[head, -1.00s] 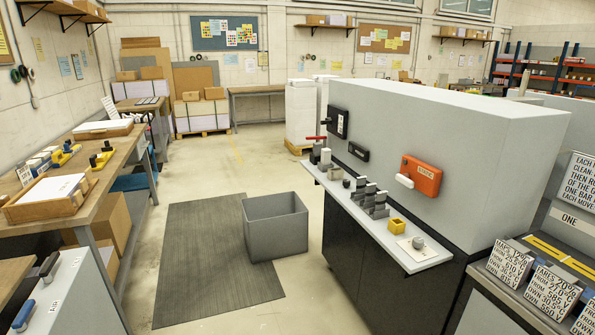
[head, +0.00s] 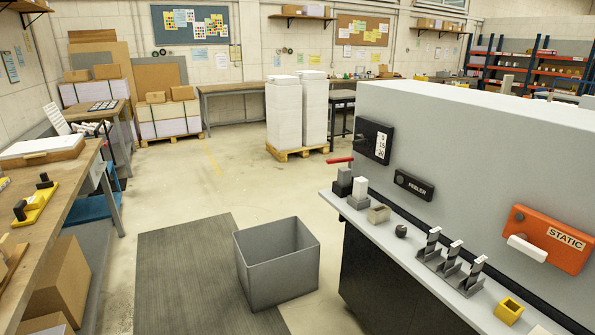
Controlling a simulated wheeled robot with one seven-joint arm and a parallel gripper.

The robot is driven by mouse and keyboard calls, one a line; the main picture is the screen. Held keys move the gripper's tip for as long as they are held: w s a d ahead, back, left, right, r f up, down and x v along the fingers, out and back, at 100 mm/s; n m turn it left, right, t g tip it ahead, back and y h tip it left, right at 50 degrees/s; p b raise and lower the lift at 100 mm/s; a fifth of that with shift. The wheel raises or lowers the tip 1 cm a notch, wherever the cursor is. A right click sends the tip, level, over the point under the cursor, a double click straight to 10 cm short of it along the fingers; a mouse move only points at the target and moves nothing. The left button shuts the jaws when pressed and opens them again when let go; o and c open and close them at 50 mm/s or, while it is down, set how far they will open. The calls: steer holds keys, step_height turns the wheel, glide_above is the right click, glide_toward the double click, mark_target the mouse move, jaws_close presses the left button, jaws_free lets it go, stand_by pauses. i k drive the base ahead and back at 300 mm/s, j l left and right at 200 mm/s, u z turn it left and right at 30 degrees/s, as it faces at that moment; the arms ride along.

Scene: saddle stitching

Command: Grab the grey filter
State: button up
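No item is labelled as the grey filter, and I cannot tell for sure which one it is. Several small parts stand on the narrow light ledge (head: 404,252) along the machine. From the far end they are a dark block (head: 343,184), a pale block (head: 359,193), a small grey-beige open box (head: 379,214), and a dark grey rounded piece (head: 401,231). Nearer are three grey upright pieces with striped tops (head: 450,262) and a yellow hollow cube (head: 509,309). My gripper is not in view.
A large grey open bin (head: 277,270) stands on the dark floor mat (head: 185,275). The machine (head: 470,140) with its orange STATIC box (head: 548,238) fills the right. A wooden bench (head: 70,205) runs along the left. The floor beyond the mat is open towards stacked white paper (head: 284,115).

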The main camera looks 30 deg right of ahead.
mark_target(344, 173)
steer(key=i+u, duration=0.2)
steer(key=i, duration=1.45)
steer(key=i+j+z, duration=0.1)
steer(key=i+z, duration=0.2)
steer(key=i, duration=0.15)
steer(key=i+j+z, duration=0.65)
steer(key=i, duration=0.25)
